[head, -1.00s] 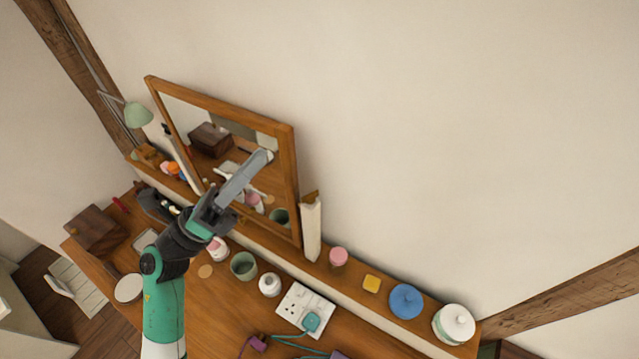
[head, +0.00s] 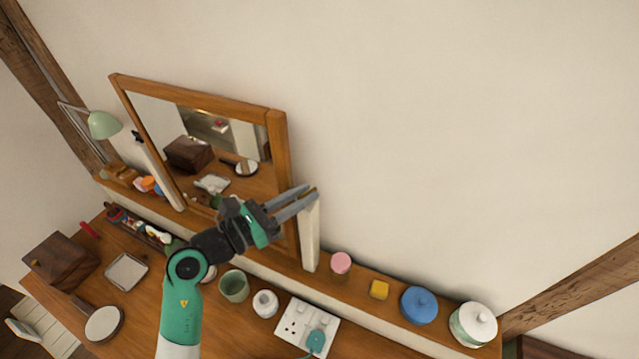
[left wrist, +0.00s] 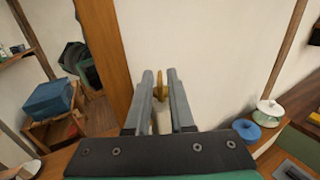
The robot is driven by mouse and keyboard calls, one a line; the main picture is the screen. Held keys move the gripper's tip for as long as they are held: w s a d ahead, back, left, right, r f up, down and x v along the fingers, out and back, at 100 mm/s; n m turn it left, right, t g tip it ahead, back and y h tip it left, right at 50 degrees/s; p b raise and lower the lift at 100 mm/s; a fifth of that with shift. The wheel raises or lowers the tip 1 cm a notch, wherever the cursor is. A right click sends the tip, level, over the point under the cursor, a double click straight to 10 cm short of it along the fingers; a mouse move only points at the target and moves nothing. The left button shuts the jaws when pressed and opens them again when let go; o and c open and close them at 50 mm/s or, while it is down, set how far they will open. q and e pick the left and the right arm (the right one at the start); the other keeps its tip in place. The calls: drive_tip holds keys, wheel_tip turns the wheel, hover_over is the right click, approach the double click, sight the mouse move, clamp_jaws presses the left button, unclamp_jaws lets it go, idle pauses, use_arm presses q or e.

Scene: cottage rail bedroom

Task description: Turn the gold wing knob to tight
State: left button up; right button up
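The gold wing knob (left wrist: 161,85) shows in the left wrist view, just beyond and between my left gripper's fingertips. It stands at the side of the mirror's wooden frame (head: 278,160), above the white post (head: 311,238). In the head view a small brownish bit of it shows at the fingertips. My left gripper (head: 312,196) is open, its two grey fingers (left wrist: 160,78) apart on either side of the knob in the wrist picture. I cannot tell whether they touch it. My right gripper is not in view.
Below are a white socket block (head: 306,325) and a green cup (head: 234,285). The wall right of the mirror is clear.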

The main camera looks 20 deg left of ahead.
sight(316, 188)
use_arm(q)
drive_tip(key=x, duration=0.4)
drive_tip(key=shift+w+d, duration=0.15)
drive_tip(key=shift+w, duration=0.1)
drive_tip(key=shift+c, duration=0.3)
clamp_jaws()
